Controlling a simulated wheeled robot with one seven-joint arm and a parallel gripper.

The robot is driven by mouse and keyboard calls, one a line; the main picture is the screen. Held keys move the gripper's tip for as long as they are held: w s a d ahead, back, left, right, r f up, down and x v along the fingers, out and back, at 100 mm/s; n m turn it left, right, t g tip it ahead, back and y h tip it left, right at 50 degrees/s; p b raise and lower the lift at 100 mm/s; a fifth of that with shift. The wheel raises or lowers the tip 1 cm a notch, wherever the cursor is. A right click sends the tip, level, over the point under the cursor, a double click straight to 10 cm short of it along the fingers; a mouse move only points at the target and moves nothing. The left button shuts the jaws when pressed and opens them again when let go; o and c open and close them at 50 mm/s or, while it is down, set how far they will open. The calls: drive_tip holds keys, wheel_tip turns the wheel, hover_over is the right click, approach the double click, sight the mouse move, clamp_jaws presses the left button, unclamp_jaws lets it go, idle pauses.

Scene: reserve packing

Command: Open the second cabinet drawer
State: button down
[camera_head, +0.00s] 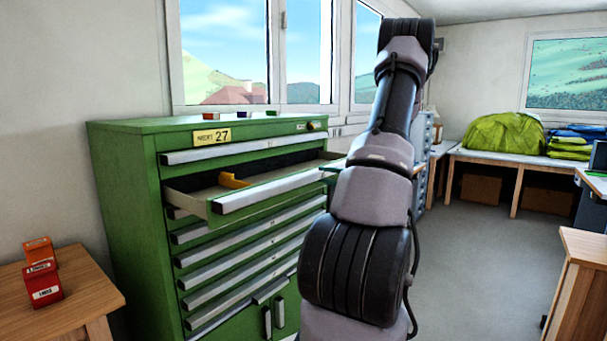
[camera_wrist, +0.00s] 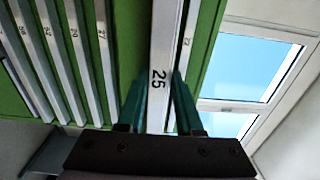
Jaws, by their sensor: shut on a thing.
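The green cabinet (camera_head: 130,190) stands under the window in the head view. Its second drawer (camera_head: 265,195) from the top is pulled out, with its dark inside and a yellow-orange piece (camera_head: 232,181) showing. In the wrist view the drawer's pale handle strip (camera_wrist: 166,30), marked 25, runs between the two teal fingers of my gripper (camera_wrist: 157,84). My gripper is shut on this handle. In the head view my arm hides most of the gripper and the drawer's right end. The top drawer (camera_head: 240,150) and the lower drawers (camera_head: 250,240) are closed.
Small coloured boxes (camera_head: 209,116) sit on the cabinet top. A wooden table (camera_head: 75,300) with red and orange boxes (camera_head: 42,284) stands at the left front. A bench (camera_head: 490,156) with a green heap stands at the back. Grey floor (camera_head: 470,270) is clear to the right.

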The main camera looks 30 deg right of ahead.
drive_tip(key=v, duration=0.8)
drive_tip(key=shift+s+f, duration=0.25)
drive_tip(key=c, duration=0.6)
unclamp_jaws()
drive_tip(key=shift+w, duration=0.1)
drive_tip(key=shift+r, duration=0.1)
drive_tip(key=shift+d, duration=0.1)
drive_tip(key=v, duration=1)
drive_tip(key=shift+s, duration=0.3)
